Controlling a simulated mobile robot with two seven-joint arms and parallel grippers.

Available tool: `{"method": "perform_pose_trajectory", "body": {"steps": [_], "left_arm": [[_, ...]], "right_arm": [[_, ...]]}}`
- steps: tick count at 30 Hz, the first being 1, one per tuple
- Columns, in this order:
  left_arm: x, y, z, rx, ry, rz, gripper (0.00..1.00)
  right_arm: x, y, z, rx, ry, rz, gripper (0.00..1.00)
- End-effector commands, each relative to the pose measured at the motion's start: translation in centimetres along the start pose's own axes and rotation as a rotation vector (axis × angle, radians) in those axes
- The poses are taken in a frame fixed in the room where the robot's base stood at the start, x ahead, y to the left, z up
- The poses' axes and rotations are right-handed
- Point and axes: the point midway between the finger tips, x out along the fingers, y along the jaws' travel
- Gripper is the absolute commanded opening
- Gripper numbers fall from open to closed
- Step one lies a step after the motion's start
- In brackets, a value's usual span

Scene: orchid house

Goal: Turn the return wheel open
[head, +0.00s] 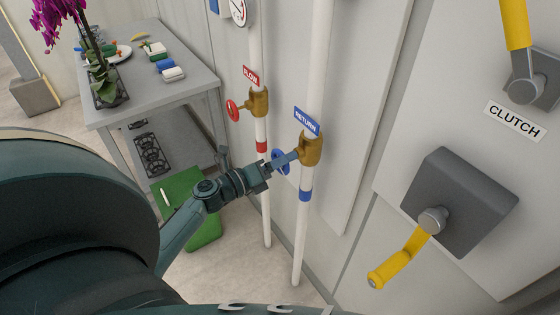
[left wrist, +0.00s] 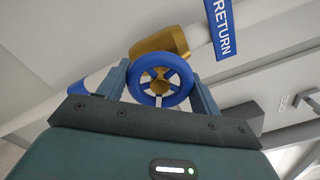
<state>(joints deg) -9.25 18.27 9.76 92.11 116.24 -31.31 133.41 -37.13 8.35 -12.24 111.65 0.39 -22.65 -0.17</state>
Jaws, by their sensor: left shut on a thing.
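The return wheel (head: 280,162) is a small blue handwheel on a brass valve (head: 310,148) on the right-hand white pipe, under a blue RETURN label (head: 307,121). In the left wrist view the blue spoked wheel (left wrist: 161,64) sits between the two blue-grey fingers of my left gripper, in front of the brass body (left wrist: 160,44). My left gripper (head: 284,159) is shut on the wheel, with a finger along each side of its rim. The gripper partly hides the wheel in the head view. My right gripper is not in view.
A red wheel (head: 232,110) on the FLOW pipe stands close left. Yellow-handled levers on grey boxes (head: 470,200) project from the right wall.

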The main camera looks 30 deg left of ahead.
Motion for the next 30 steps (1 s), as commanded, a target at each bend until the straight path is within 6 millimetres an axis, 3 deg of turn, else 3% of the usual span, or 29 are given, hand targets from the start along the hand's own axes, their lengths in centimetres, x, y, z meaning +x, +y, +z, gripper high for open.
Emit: {"method": "perform_pose_trajectory", "body": {"steps": [15, 30], "left_arm": [[-0.04, 0.05, -0.15, -0.409, 0.003, 0.001, 0.42], [-0.03, 0.04, -0.14, -0.536, 0.003, 0.001, 0.42]], "right_arm": [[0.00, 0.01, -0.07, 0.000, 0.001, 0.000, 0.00], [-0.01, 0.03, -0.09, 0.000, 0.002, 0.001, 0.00]]}}
